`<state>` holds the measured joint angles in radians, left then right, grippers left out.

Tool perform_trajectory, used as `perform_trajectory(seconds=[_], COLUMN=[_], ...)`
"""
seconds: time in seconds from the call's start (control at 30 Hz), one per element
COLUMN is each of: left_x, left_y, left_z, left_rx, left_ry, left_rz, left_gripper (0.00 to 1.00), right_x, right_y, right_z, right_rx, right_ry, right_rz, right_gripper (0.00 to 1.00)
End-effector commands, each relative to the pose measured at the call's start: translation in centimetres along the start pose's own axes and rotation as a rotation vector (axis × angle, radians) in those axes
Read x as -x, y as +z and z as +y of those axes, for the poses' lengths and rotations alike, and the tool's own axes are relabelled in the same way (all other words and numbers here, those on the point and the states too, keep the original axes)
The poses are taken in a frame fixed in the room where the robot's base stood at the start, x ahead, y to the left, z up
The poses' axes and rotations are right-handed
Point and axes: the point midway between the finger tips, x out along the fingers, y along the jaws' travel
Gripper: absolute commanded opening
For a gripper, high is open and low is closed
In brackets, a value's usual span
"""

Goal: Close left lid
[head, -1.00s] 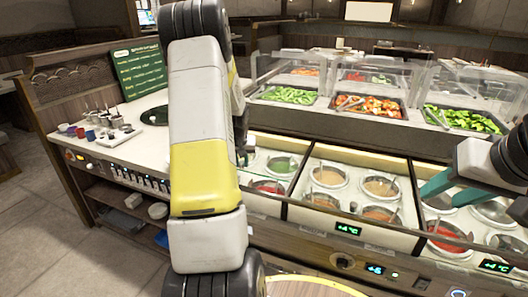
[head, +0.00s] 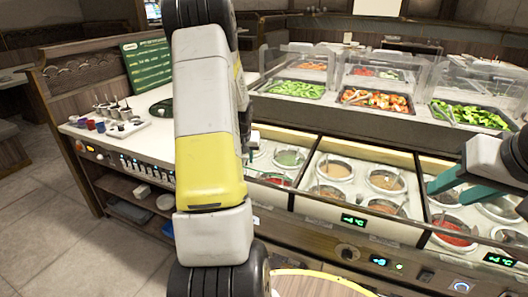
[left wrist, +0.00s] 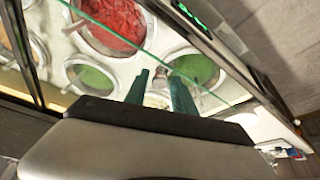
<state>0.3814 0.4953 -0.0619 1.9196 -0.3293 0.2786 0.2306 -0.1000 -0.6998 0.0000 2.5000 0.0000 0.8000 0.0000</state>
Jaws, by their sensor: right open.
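The left sauce bay (head: 281,158) holds red and green sauces in round wells. My left arm hides much of it in the head view. In the left wrist view, a thin green-tinted edge of a clear pane, seemingly the left lid (left wrist: 105,30), runs diagonally over the wells. My left gripper (left wrist: 158,78) has its two teal fingers apart, with the tips close to that edge. I cannot tell whether they touch it. My left gripper is mostly hidden behind my arm in the head view. My right gripper (head: 444,192) is open and empty above the right bay.
The middle bay (head: 352,184) holds several sauce wells. Clear guards (head: 385,68) stand over vegetable trays (head: 375,100) behind. A white side counter (head: 85,127) with small cups is at the left. The counter front carries displays (head: 354,220) and knobs.

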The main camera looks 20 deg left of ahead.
Motion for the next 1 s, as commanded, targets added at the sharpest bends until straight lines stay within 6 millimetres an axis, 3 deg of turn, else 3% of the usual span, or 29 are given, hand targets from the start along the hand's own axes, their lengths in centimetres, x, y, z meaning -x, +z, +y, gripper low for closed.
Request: perform_trajectory(seconds=[0.17,0.6,0.93,1.0], left_x=[0.7,7.2,7.8,7.8], left_y=[-0.1,0.0,0.0,-0.1], left_z=[0.0,0.0,0.0,0.0], left_rx=[0.000,-0.001,-0.001,-0.002], left_ry=[0.000,0.000,0.000,0.000], left_rz=[0.001,0.001,0.000,-0.001], left_gripper=[0.31,0.31,0.31,0.21], right_x=[0.0,0.0,0.0,0.0], right_y=[0.0,0.0,0.0,0.0], right_z=[0.0,0.0,0.0,0.0], right_rx=[0.000,0.000,0.000,0.000], right_ry=[0.000,0.000,0.000,0.000], right_rz=[0.000,0.000,0.000,0.000], right_gripper=[0.42,0.42,0.42,0.42])
